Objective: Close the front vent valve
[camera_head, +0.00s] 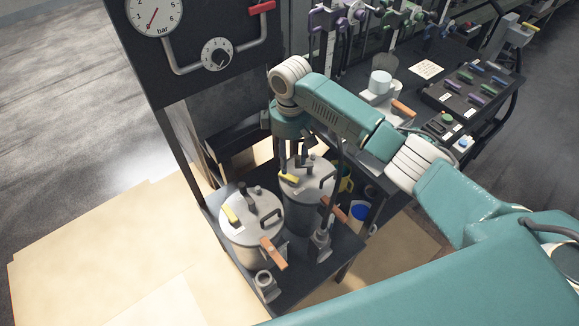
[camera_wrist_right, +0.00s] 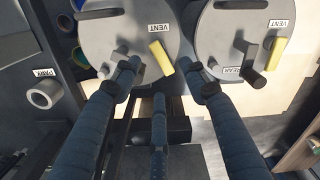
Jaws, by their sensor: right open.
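Two grey lidded vessels stand side by side, each with a yellow vent lever and a VENT label. The far vessel (camera_head: 312,209) has its yellow lever (camera_head: 289,179) below my right gripper (camera_head: 294,163); this lever also shows in the right wrist view (camera_wrist_right: 161,58). The near vessel (camera_head: 245,240) has its yellow lever (camera_head: 230,215) at the lid's left; it also shows in the right wrist view (camera_wrist_right: 275,53). My left gripper is out of view.
Black handles and orange-brown grips (camera_head: 272,252) stick out from the vessels. A gauge panel (camera_head: 200,45) rises behind at left. Pipe fittings (camera_head: 265,283) stand by the vessels. A dark bench (camera_head: 500,95) with coloured controls lies right. Beige floor sheets lie left.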

